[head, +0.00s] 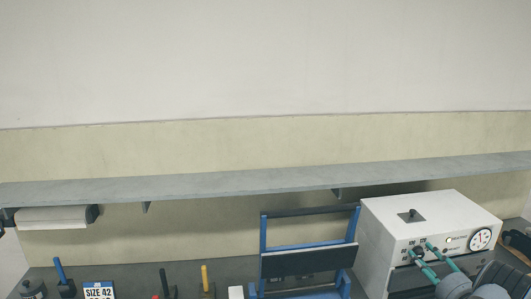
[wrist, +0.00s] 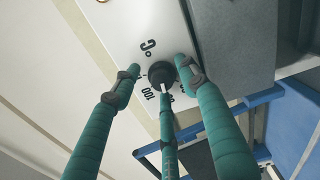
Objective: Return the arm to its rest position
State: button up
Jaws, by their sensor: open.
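My gripper (head: 422,250) has teal fingers and is at the front face of a white box-shaped machine (head: 425,212) at the right of the head view. In the wrist view the fingers of my gripper (wrist: 159,83) are spread apart around a black knob (wrist: 161,74). The knob sits on a white panel (wrist: 135,22) marked "°C" and "100". The fingers hold nothing that I can see. Whether a fingertip touches the knob I cannot tell. My arm hides part of the machine's lower front.
A round dial (head: 480,239) is on the machine's front. A blue frame (head: 263,240) stands just left of the machine. A grey shelf (head: 240,182) runs along the wall above.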

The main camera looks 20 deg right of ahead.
jog(key=n+b, duration=0.1)
jog(key=n, duration=0.3)
jog(key=shift+w+f, duration=0.15)
jog(key=n+b, duration=0.1)
jog(key=n, duration=0.1)
jog(key=shift+n, duration=0.3)
jog(key=n+b, duration=0.1)
jog(key=n, duration=0.2)
jog(key=shift+a+n, duration=0.1)
jog(key=shift+n, duration=0.3)
jog(key=n, duration=0.3)
jog(key=shift+r+n+b, duration=0.25)
jog(key=shift+n+b, duration=0.15)
jog(key=shift+f, duration=0.1)
